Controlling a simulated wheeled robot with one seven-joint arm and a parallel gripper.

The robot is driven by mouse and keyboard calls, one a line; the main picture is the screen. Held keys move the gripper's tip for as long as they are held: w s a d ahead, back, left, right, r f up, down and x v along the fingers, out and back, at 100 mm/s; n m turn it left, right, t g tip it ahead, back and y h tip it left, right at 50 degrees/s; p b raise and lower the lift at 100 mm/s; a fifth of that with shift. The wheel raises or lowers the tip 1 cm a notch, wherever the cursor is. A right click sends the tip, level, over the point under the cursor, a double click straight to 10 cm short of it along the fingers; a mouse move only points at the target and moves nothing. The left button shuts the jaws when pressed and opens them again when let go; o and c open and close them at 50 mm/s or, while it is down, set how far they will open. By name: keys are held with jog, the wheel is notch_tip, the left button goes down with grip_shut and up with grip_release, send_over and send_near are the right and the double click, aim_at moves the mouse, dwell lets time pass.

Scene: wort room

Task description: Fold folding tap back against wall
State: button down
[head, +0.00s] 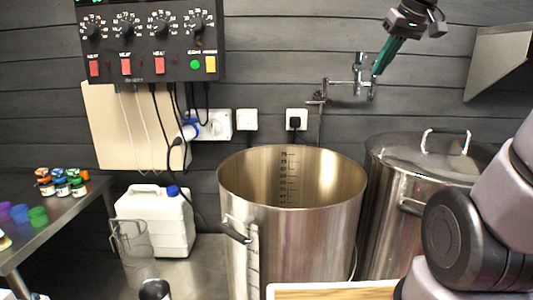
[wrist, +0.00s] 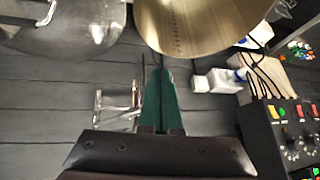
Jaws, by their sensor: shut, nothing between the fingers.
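The folding tap (head: 341,83) is a metal pipe fixture on the dark plank wall. A riser pipe stands at its left, a jointed arm runs right, and upright end pieces are at its right end. My gripper (head: 376,72) has green fingers, shut and empty, pointing down and left. In the head view its tips overlap the tap's right end; contact cannot be told. In the wrist view, which is upside down, my gripper (wrist: 157,69) shows its fingers together, with the tap (wrist: 118,110) just left of them and a visible gap.
An open steel pot (head: 291,230) stands below the tap. A lidded steel pot (head: 385,190) stands right of it. A black control box (head: 150,40) hangs at upper left, and a metal hood (head: 500,62) juts out at upper right. The wall around the tap is mostly bare.

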jog(key=s+a+f+m, duration=0.3)
jog(key=s+f+m, duration=0.35)
jog(key=s, duration=0.55)
jog(key=w+d+r+m+y, duration=0.25)
jog(key=w+d+m, duration=0.45)
jog(key=w+m, duration=0.35)
jog(key=w+d+r+m+y, duration=0.2)
jog(key=w+d+r+m, duration=0.1)
jog(key=w+d+m, duration=0.7)
jog(key=w+a+f+m, duration=0.1)
jog(key=w+a+f, duration=0.5)
jog(key=a, duration=0.4)
jog(key=shift+w+f, duration=0.25)
jog(key=shift+w, duration=0.2)
